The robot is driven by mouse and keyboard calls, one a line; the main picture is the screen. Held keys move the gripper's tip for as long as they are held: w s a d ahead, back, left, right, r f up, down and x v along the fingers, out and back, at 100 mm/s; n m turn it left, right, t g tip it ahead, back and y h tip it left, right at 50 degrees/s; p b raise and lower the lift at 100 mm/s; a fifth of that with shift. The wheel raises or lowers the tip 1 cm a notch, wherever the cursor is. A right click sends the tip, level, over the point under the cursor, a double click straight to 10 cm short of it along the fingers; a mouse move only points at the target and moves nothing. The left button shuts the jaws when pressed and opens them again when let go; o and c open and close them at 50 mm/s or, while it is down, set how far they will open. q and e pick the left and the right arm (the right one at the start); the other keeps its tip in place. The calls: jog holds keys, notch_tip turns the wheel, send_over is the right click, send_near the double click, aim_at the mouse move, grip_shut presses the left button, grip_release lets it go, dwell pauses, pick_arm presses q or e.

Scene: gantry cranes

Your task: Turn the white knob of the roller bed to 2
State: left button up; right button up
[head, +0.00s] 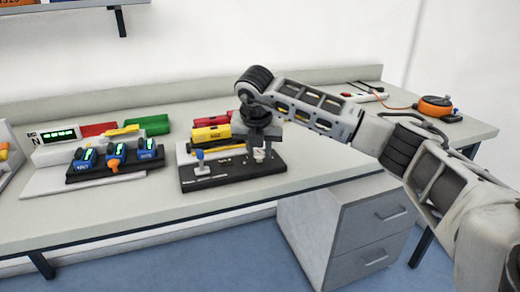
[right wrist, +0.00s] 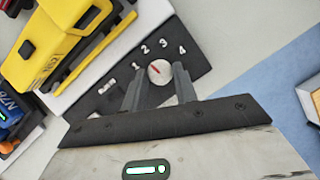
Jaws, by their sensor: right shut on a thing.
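The white knob (right wrist: 160,71) sits on a black panel (right wrist: 199,63) and bears a red mark. The printed numbers 1 to 4 run in an arc around it. The red mark points up and left, roughly between 1 and 2. My right gripper (right wrist: 159,86) has one finger on each side of the knob and is shut on it. In the head view my right gripper (head: 260,150) points down onto the right part of the black panel (head: 225,178), and the knob (head: 259,154) shows only partly between the fingers. My left gripper is in neither view.
A blue-topped lever (head: 200,158) stands on the same panel's left part. Behind are yellow (head: 211,133) and red blocks. To the left is another black panel with several blue units (head: 117,155). An orange round device (head: 436,106) lies far right. The bench is clear right of the panel.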

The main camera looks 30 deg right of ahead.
jog(key=shift+w+m+h, duration=0.1)
jog(key=shift+m+h, duration=0.2)
jog(key=shift+m, duration=0.5)
jog(key=o, duration=1)
jog(key=shift+c, duration=0.2)
jog(key=p+v, duration=0.1)
jog(key=v, duration=1.5)
jog(key=shift+w, duration=0.25)
jog(key=shift+r, duration=0.1)
